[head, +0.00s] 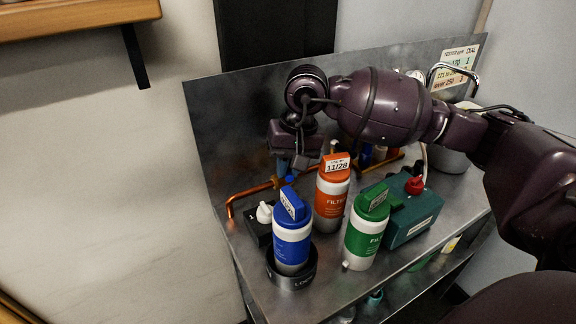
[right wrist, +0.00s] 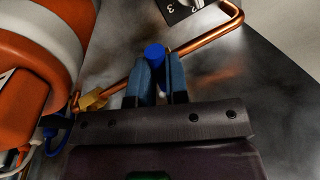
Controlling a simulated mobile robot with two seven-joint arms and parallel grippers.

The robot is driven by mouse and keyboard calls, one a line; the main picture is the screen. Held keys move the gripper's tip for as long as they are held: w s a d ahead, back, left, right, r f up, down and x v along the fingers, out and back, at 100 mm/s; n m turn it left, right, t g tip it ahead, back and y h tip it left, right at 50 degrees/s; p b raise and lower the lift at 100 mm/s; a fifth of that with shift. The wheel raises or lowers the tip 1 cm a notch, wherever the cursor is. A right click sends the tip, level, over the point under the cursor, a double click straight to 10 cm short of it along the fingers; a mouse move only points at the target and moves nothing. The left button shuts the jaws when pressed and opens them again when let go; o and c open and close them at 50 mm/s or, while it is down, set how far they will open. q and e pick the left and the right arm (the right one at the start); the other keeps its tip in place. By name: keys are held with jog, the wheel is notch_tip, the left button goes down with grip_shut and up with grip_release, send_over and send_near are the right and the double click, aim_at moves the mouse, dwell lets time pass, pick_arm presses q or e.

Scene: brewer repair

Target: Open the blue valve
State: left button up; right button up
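My right gripper (head: 291,166) reaches down behind the blue filter, at the bent copper pipe. In the right wrist view its two blue-grey fingers (right wrist: 160,85) stand close together, one on each side of the round blue knob of the blue valve (right wrist: 154,54). They look closed on it, with the knob's top showing between the tips. The knob lies over the copper pipe (right wrist: 198,42). In the head view only a little blue (head: 290,179) shows under the gripper; the rest of the valve is hidden. My left gripper is not in view.
A blue filter (head: 292,240) stands in a black ring in front of the pipe. An orange filter (head: 331,200), a green filter (head: 364,235) and a teal box (head: 412,215) with a red knob stand to its right. A white knob (head: 265,212) is at left.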

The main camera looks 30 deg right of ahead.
grip_shut()
jog(key=shift+a+m, duration=0.1)
jog(key=shift+m, duration=0.2)
jog(key=shift+w+a+m+t+h+p, duration=0.25)
jog(key=shift+w+a+m, duration=0.4)
jog(key=shift+m, duration=1.7)
jog(key=shift+w+a+m+t+h+p, duration=0.15)
jog(key=shift+w+a+m+h, duration=0.5)
jog(key=shift+m, duration=1.75)
jog(key=shift+w+a+m+t+h+p, duration=0.2)
jog(key=shift+w+m, duration=0.7)
jog(key=shift+m, duration=1.45)
